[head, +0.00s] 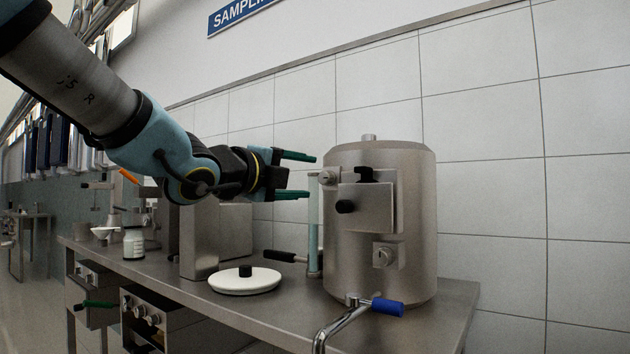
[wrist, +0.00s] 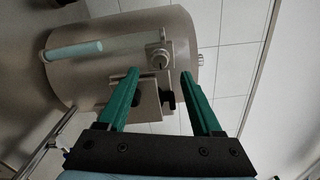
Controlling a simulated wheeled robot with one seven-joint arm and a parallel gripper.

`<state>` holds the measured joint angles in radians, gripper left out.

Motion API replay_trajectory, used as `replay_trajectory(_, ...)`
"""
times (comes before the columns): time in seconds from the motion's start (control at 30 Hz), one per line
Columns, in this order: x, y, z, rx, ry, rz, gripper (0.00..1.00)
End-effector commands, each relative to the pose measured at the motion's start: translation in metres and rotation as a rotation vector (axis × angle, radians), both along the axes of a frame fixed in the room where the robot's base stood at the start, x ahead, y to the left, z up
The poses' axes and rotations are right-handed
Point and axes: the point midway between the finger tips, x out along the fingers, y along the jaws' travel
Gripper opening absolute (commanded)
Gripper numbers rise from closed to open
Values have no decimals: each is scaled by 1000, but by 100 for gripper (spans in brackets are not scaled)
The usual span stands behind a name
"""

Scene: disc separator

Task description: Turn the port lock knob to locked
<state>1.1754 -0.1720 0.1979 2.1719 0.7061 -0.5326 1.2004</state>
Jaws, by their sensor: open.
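A steel cylindrical separator (head: 410,215) stands on the bench; its side fills much of the wrist view (wrist: 100,70). A plate (head: 375,210) on its front carries a round black knob (head: 345,206) and a black piece (head: 365,174) at its top edge. A small silver knob (head: 329,176) sits at the upper left of the vessel, and it also shows in the wrist view (wrist: 160,61). Another silver knob (head: 385,257) sits lower down. I cannot tell which is the port lock knob. My gripper (head: 311,177) is open and empty, its green fingers (wrist: 160,73) pointing at the vessel.
A sight tube (head: 313,225) runs down the vessel's left side. A blue-handled tap (head: 387,307) sticks out at its foot. A white lid (head: 245,281) with a black knob lies on the bench (head: 440,320). A steel block (head: 199,240) stands behind it.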

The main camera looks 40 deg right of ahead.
Motion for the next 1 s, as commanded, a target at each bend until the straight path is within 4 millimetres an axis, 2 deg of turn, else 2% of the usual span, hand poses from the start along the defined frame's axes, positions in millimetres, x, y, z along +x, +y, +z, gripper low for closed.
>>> replay_trajectory(0.1, 6, -23, -1, 2, 2, -1, 66)
replay_trajectory(0.3, 13, -46, 0, 1, 2, 1, 66)
replay_trajectory(0.47, 15, -54, 0, 0, 3, 2, 66)
replay_trajectory(0.7, 15, -54, 0, 0, 3, 2, 66)
replay_trajectory(0.77, 15, -54, 0, 0, 3, 2, 62)
replay_trajectory(1.0, 15, -54, 0, 0, 3, 2, 35)
